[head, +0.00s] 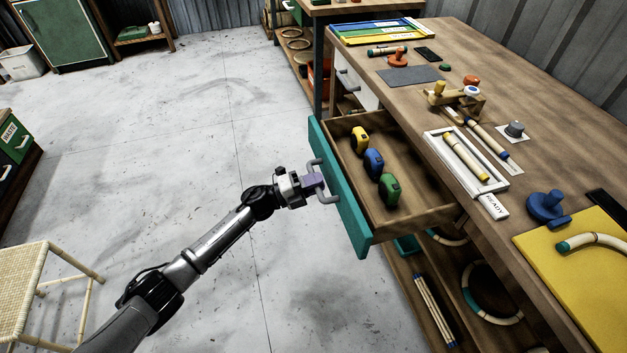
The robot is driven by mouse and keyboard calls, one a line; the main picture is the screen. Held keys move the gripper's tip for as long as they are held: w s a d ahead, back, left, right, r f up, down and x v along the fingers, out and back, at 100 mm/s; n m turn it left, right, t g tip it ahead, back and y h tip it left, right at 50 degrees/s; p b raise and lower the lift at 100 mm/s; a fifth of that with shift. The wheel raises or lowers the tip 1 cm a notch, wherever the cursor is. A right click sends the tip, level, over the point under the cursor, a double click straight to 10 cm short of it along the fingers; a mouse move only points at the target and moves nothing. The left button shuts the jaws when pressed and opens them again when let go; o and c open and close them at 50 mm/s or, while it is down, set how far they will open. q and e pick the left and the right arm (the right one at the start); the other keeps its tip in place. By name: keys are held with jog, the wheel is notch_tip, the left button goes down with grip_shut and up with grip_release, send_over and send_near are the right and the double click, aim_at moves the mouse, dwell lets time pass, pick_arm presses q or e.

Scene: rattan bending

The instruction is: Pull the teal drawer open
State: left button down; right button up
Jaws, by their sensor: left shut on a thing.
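The teal drawer (338,190) stands pulled out from under the wooden workbench, with its wooden inside showing. A yellow tape measure (360,138), a blue one (374,162) and a green one (389,188) lie in it in a row. My left gripper (314,182) is at the drawer's front, shut on its grey handle (330,199). The fingers hide the middle of the handle. My right gripper does not show.
The workbench top (490,80) bears a white tray (465,160) with rattan pieces, a blue clamp-like part (546,207) and a yellow mat (580,270). A woven stool (35,285) stands at lower left. The grey floor (200,120) left of the drawer is clear.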

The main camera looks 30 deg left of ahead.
pick_arm(q)
jog(key=c, duration=1.1)
grip_release()
jog(key=shift+p+v, duration=1.5)
jog(key=shift+v, duration=5.4)
